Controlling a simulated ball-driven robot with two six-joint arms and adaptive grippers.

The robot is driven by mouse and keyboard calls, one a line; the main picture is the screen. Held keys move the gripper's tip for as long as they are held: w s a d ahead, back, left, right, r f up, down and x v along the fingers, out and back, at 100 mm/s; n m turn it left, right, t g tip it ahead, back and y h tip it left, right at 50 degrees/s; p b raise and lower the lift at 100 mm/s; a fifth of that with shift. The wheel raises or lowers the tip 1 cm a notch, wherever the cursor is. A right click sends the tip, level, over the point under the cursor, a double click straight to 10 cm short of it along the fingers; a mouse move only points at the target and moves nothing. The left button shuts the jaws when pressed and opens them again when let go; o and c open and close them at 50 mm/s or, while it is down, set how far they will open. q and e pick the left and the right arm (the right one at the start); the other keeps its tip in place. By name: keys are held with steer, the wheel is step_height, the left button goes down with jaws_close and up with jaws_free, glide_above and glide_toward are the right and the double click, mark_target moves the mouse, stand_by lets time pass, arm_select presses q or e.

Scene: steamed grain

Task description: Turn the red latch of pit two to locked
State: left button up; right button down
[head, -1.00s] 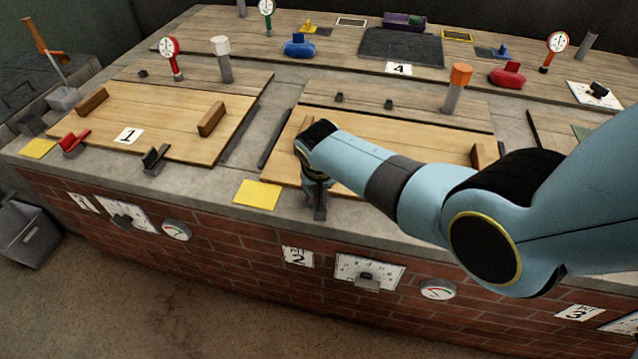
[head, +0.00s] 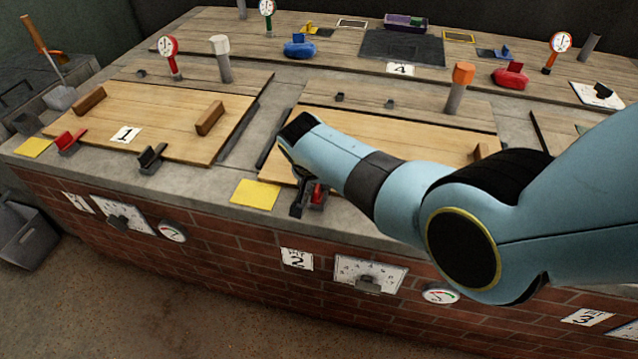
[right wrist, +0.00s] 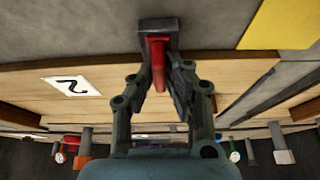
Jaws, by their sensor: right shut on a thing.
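The red latch (head: 318,193) of pit two sits on a dark base at the front edge beside the wooden lid (head: 440,130). In the right wrist view the red latch (right wrist: 157,62) shows between my fingers, with its dark base (right wrist: 158,26) beyond them. My right gripper (head: 304,200) is shut on the latch; it also shows in the right wrist view (right wrist: 162,70). In the head view its dark finger and my arm partly hide the latch. My left gripper is not in view.
A yellow square (head: 255,194) lies left of the latch. Pit one's red latch (head: 68,142) and a dark latch (head: 151,159) stand farther left. A sign with a 2 (head: 297,259) and a dial panel (head: 368,273) are on the brick front below.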

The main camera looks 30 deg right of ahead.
steer(key=c, duration=1.4)
jaws_free()
steer(key=shift+d, duration=0.1)
steer(key=shift+o, duration=0.2)
steer(key=v, duration=0.7)
steer(key=shift+r, duration=0.25)
